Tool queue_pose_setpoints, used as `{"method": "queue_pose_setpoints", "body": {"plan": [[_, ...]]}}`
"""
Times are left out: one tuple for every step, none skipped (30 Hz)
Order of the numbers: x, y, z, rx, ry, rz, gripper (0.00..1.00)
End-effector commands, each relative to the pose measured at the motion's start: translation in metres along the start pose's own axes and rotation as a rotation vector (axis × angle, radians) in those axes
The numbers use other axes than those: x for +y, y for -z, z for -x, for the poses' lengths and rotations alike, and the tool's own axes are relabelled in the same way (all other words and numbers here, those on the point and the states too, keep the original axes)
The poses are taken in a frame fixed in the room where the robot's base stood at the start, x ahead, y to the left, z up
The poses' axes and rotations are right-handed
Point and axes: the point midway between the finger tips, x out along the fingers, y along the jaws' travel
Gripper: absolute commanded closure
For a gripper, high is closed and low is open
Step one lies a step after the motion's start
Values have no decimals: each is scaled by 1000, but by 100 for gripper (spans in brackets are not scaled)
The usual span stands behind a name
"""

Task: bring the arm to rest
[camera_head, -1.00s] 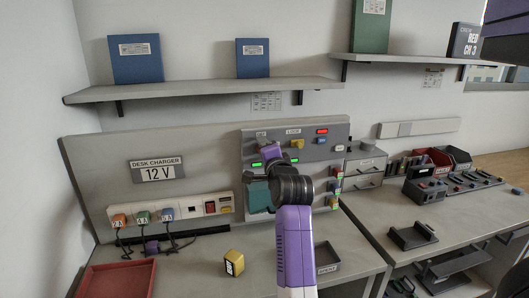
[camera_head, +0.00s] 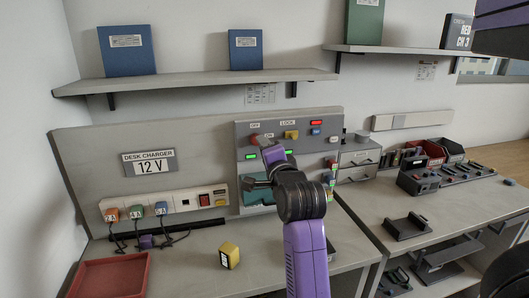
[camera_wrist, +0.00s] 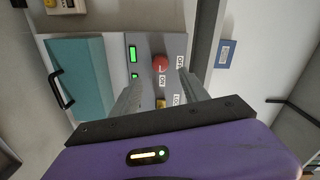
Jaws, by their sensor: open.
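My arm reaches up from the bottom of the head view, and my purple gripper (camera_head: 271,154) is in front of the grey control panel (camera_head: 330,130). In the wrist view the jaws of my gripper (camera_wrist: 168,85) are apart with nothing held. The red knob (camera_wrist: 160,63) and a yellow part (camera_wrist: 161,103) of the panel show between the fingers, beyond them. I cannot tell how far the fingertips are from the panel. Part of the teal door (camera_head: 256,192) on the panel is hidden behind my arm.
A yellow block (camera_head: 230,255) and a red tray (camera_head: 110,275) are on the desk at left. Coloured plugs (camera_head: 137,213) sit in the charger strip. A shelf (camera_head: 200,82) with binders runs above. The grey bench at right holds a black holder (camera_head: 408,227) and bins.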

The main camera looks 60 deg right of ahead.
Motion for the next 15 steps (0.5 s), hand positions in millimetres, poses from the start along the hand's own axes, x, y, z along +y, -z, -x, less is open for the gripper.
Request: {"method": "queue_pose_setpoints", "body": {"plan": [[0, 0, 0, 0, 0, 0, 47], [0, 0, 0, 0, 0, 0, 47], [0, 0, 0, 0, 0, 0, 47], [0, 0, 0, 0, 0, 0, 47], [0, 0, 0, 0, 0, 0, 47], [0, 0, 0, 0, 0, 0, 47], [0, 0, 0, 0, 0, 0, 47], [0, 0, 0, 0, 0, 0, 47], [0, 0, 0, 0, 0, 0, 47], [0, 0, 0, 0, 0, 0, 47], [0, 0, 0, 0, 0, 2, 47], [0, 0, 0, 0, 1, 8, 47], [0, 0, 0, 1, 2, 17, 47], [-2, 1, 0, 3, 7, 30, 47], [-5, 2, 0, 8, 20, 55, 47]]}}
